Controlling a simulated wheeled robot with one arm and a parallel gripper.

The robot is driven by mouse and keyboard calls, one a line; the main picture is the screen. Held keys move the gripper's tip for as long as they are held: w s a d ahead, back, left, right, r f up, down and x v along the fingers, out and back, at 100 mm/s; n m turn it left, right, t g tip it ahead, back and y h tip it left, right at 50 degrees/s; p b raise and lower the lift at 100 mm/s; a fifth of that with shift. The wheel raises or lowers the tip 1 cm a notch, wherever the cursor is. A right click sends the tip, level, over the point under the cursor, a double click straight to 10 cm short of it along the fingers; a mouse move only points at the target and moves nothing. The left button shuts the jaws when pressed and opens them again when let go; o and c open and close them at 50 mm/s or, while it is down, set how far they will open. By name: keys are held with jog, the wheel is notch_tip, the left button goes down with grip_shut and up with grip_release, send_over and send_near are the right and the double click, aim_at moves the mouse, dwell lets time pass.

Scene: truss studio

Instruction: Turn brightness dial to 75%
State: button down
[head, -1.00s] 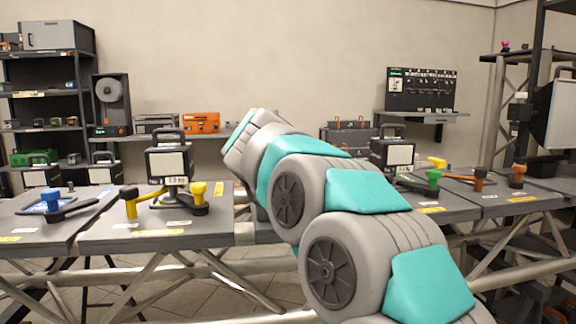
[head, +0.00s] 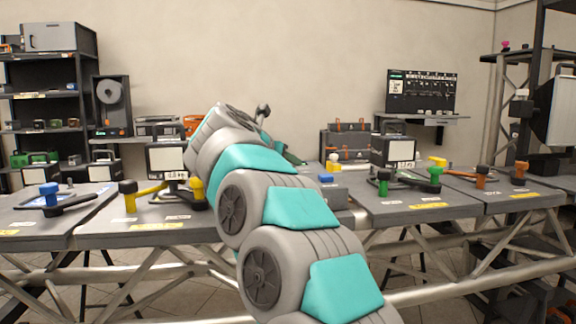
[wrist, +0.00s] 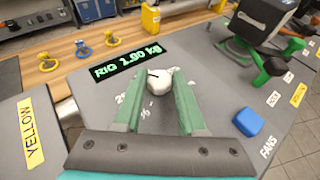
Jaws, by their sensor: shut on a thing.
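In the wrist view, a white faceted dial (wrist: 159,82) with a short dark mark on its top stands on a grey panel. Printed scale marks, partly "25" and "%", show left of it, and the rest of the scale is hidden by my fingers. My gripper (wrist: 160,88) has its two green fingers on either side of the dial, shut on it. Which percentage the mark points to cannot be read. In the head view, my own arm hides the dial and most of the gripper.
A green-lit display (wrist: 128,63) reads a weight in kg behind the dial. A blue block (wrist: 248,122) lies to its right, near a green-handled device (wrist: 262,50). A yellow sign (wrist: 30,130) is at left. Valve-like levers (head: 410,175) and scales stand on the benches.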

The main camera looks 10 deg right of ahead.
jog(key=shift+w+a+m+g+h+p, duration=0.1)
jog(key=shift+m+g+h+p, duration=0.35)
jog(key=shift+m+g+h, duration=0.4)
jog(key=shift+m+g+h+p, duration=0.25)
jog(key=shift+m+g+p, duration=0.15)
jog(key=shift+m, duration=0.15)
jog(key=shift+m+g+p, duration=0.3)
jog(key=shift+g+p, duration=0.05)
jog(key=c, duration=0.5)
grip_release()
jog(key=v, duration=0.6)
jog(key=shift+a, duration=0.2)
jog(key=shift+s+a+r, duration=0.15)
jog(key=shift+s+a, duration=0.25)
jog(key=shift+a, duration=0.15)
